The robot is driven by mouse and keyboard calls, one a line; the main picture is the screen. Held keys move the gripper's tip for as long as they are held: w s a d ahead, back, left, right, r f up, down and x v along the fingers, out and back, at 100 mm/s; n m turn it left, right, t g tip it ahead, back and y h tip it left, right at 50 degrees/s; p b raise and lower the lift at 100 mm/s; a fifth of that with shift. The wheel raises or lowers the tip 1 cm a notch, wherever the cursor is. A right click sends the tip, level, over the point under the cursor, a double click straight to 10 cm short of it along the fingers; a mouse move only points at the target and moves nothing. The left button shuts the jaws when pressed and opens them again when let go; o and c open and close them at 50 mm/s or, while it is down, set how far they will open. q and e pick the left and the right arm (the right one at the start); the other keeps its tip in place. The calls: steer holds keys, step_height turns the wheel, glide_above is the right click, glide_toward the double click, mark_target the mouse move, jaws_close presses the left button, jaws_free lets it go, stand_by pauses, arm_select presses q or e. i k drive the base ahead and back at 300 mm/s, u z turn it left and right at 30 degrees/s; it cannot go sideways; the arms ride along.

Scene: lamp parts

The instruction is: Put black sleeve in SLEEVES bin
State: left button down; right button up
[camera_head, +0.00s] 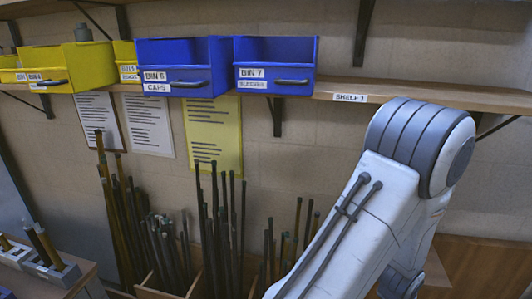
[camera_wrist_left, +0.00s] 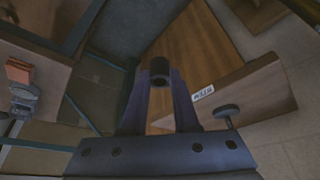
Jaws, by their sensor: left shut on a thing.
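A short black sleeve (camera_wrist_left: 160,70) is held between the fingertips of my left gripper (camera_wrist_left: 160,82) in the left wrist view. The gripper is shut on it, and the sleeve's round open end faces up in that picture. In the head view, the blue BIN 7 (camera_head: 275,86) stands on the shelf, with a small second label that seems to read SLEEVES. Its inside is mostly hidden behind its front. Neither gripper shows in the head view, so how far the sleeve is from the bin cannot be told.
Blue BIN 6, CAPS (camera_head: 185,90), adjoins BIN 7 on its left, with yellow bins (camera_head: 70,62) further left. The shelf (camera_head: 420,92) is bare right of BIN 7. Several dark rods (camera_head: 215,225) stand below. One of my white arms fills the lower right.

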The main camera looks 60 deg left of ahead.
mark_target(262, 88)
steer(key=u, duration=3.05)
steer(key=k, duration=1.4)
steer(key=z, duration=0.95)
steer(key=i, duration=0.95)
